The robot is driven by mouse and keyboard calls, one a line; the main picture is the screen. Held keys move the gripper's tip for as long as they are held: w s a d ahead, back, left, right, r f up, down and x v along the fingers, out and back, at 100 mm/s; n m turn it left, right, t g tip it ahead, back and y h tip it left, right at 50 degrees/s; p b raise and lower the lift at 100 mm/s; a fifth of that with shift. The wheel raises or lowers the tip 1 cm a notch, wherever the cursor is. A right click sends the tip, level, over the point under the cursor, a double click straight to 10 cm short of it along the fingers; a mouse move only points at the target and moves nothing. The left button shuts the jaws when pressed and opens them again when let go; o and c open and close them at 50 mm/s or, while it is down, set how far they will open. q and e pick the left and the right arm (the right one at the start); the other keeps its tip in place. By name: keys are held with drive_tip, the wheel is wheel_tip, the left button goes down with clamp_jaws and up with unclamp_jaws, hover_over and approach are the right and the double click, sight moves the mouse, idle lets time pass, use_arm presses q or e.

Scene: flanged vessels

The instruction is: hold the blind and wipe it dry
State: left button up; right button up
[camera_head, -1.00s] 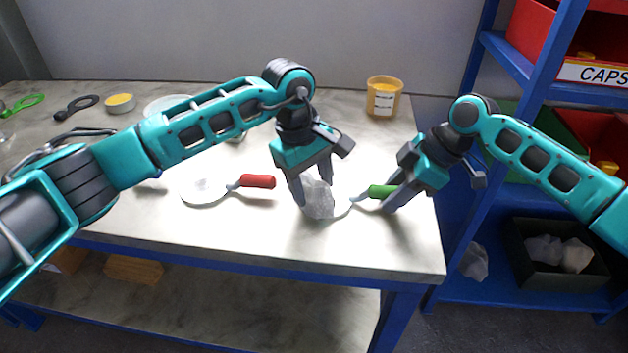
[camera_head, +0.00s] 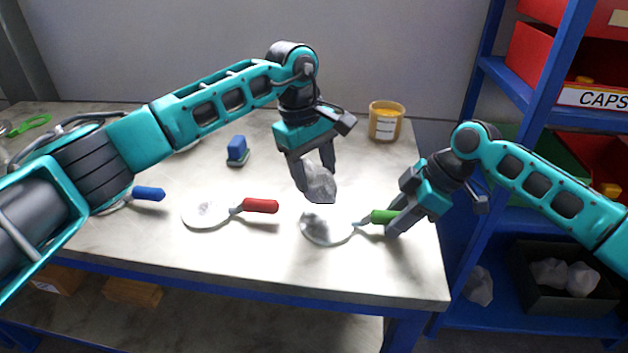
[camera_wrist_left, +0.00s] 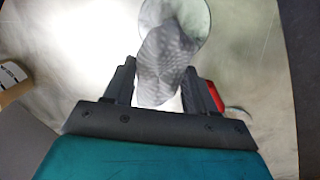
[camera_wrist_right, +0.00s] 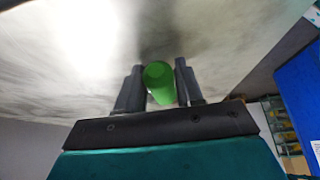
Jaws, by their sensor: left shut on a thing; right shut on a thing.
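The blind (camera_head: 328,228) is a round, shiny metal disc with a green handle (camera_head: 383,216), low over the table's front right part; I cannot tell whether it touches the table. My right gripper (camera_head: 392,222) is shut on the green handle, which also shows between its fingers in the right wrist view (camera_wrist_right: 159,82). My left gripper (camera_head: 313,180) is shut on a crumpled grey-white cloth (camera_head: 321,183) and holds it just above the disc's far edge. In the left wrist view the cloth (camera_wrist_left: 165,62) overlaps part of the disc (camera_wrist_left: 196,14).
A similar disc with a red handle (camera_head: 261,205) lies to the left, and a blue handle (camera_head: 149,193) further left. A blue block (camera_head: 237,150) and a yellow labelled tub (camera_head: 386,121) stand behind. A blue shelf with red bins (camera_head: 540,60) is at right.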

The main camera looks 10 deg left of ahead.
use_arm(q)
drive_tip(key=shift+r, duration=1.45)
use_arm(e)
drive_tip(key=o, duration=1)
drive_tip(key=shift+r, duration=0.1)
drive_tip(key=v, duration=1.2)
use_arm(q)
drive_tip(key=shift+d, duration=0.15)
use_arm(e)
drive_tip(key=shift+d, duration=0.15)
